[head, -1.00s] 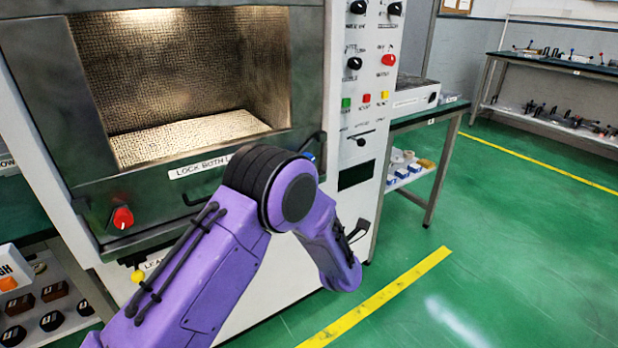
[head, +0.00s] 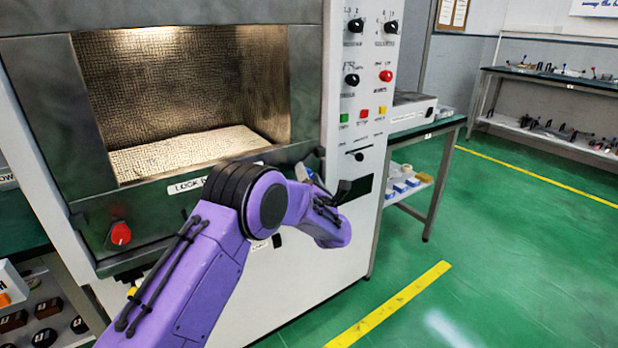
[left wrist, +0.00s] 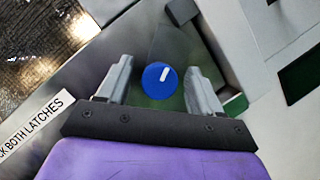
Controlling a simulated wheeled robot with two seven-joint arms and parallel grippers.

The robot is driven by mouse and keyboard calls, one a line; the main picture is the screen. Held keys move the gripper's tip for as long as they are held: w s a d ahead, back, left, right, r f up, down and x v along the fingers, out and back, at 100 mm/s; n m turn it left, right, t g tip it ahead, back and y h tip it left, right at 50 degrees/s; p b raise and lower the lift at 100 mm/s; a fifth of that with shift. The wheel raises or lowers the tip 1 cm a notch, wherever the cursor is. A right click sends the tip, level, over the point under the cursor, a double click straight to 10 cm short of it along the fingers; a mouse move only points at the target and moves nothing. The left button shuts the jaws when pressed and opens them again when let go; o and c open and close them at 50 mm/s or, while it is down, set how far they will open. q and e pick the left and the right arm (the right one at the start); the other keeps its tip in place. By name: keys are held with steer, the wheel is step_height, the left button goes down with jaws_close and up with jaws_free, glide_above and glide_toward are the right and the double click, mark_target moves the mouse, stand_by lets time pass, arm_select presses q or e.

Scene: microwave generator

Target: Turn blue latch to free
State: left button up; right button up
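The blue latch (left wrist: 159,80) is a round blue knob with a short white mark, on the dark metal frame of the microwave generator. In the left wrist view the mark points up and slightly right. My left gripper (left wrist: 162,72) is open, with one finger on each side of the knob in that view; no finger visibly touches it. In the head view my left gripper (head: 325,182) is at the lower right corner of the door, and my purple arm hides much of that area. My right gripper is not in view.
A red knob (head: 121,234) sits at the door's lower left. A label strip about locking both latches (left wrist: 35,125) lies left of my gripper. The control panel (head: 362,90) with knobs and buttons rises to the right. Green floor is open at right.

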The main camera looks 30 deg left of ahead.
arm_select(q)
steer(key=c, duration=1)
steer(key=shift+m, duration=0.3)
steer(key=m+h+p, duration=0.1)
steer(key=m, duration=0.1)
steer(key=m+h+p, duration=0.1)
steer(key=m+p, duration=0.1)
steer(key=shift+r+m, duration=0.2)
steer(key=shift+m, duration=0.2)
steer(key=m+p, duration=0.2)
steer(key=m+h+p, duration=0.1)
steer(key=m+p, duration=0.1)
steer(key=shift+m+g+h, duration=0.3)
steer(key=m+g+h+p, duration=0.1)
steer(key=m+p, duration=0.3)
steer(key=p, duration=0.1)
steer(key=shift+g, duration=0.4)
steer(key=shift+f+m+g+p, duration=0.15)
steer(key=shift+m+g+p, duration=0.65)
steer(key=shift+m+p, duration=0.65)
